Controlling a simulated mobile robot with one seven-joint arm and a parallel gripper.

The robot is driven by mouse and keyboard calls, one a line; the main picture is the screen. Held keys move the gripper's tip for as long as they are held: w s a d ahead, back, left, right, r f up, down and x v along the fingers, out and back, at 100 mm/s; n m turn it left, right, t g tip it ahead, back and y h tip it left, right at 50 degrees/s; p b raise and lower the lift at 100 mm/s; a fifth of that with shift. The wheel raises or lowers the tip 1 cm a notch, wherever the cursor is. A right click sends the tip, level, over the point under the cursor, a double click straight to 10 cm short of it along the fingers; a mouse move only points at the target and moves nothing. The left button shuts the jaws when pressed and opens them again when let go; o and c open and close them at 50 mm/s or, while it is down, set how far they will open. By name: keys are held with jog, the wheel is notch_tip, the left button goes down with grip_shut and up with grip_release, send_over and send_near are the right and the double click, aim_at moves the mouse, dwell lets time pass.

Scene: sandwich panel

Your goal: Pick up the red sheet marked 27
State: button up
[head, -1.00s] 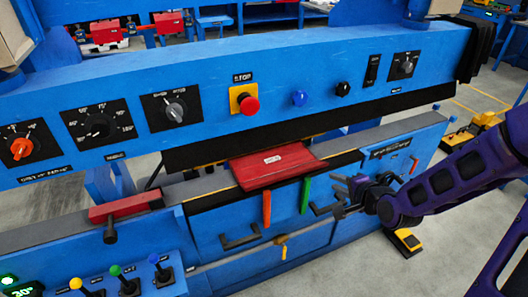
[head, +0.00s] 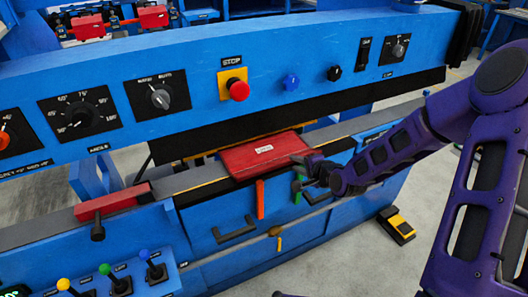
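The red sheet (head: 262,153) lies on the bed of the blue machine, under its upper beam, with its near edge jutting toward me. It carries a small white label whose number is too small to read. My gripper (head: 302,168) is at the sheet's near right corner, reaching in from the right. Its fingers are small and dark here, and I cannot tell whether they are open, shut or touching the sheet.
The blue upper beam (head: 300,85) with knobs and a red stop button (head: 238,90) hangs over the sheet. An orange handle (head: 260,199) stands just below it. A red block (head: 112,201) sits on the bed at left. A yellow pedal (head: 396,225) is on the floor.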

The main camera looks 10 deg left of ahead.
aim_at(290, 162)
jog(key=x, duration=0.5)
jog(key=shift+a+f+b, duration=0.1)
jog(key=shift+f+b, duration=0.1)
jog(key=shift+b, duration=0.2)
grip_shut()
jog(key=shift+r, duration=0.1)
dwell(0.9)
